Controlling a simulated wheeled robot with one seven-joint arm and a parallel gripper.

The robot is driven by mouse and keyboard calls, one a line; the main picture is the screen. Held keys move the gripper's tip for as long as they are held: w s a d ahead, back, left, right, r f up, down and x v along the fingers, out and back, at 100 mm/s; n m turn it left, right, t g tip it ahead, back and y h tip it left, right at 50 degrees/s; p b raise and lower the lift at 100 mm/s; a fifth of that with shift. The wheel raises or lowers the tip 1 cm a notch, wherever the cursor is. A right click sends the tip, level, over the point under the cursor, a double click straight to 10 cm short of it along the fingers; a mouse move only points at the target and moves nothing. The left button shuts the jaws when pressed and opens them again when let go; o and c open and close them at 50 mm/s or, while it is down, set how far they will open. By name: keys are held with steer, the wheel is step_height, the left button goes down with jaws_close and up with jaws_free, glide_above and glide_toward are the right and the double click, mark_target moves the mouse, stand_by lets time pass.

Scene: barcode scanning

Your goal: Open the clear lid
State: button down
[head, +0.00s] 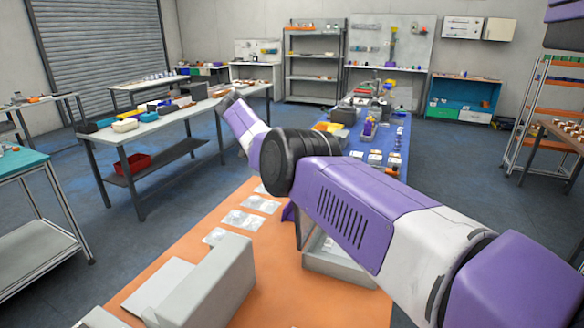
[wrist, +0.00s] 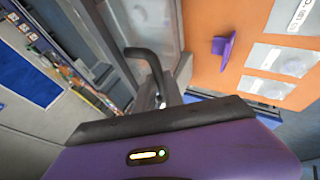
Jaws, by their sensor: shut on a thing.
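My gripper (wrist: 162,98) is shut at the clear lid in the wrist view, by a dark curved bar (wrist: 150,62) that looks like its handle. The exact contact is too small to make out. The clear lid (wrist: 130,25) shows as a pale, see-through panel behind the bar. In the head view, my arm hides the gripper and most of the lid. A grey box (head: 345,273) sits on the orange table under my arm, partly hidden.
The orange table (head: 290,300) holds flat clear packets (head: 243,220) and a grey block-shaped fixture (head: 215,285) at left. A small purple piece (wrist: 222,50) stands on the orange surface. A blue-topped table (head: 385,150) with small items lies beyond.

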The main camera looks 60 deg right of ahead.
steer(key=shift+a+f, duration=0.15)
steer(key=shift+f, duration=0.25)
steer(key=c, duration=1.5)
jaws_free()
steer(key=shift+o, duration=0.2)
steer(key=shift+r, duration=0.2)
steer(key=shift+r, duration=0.1)
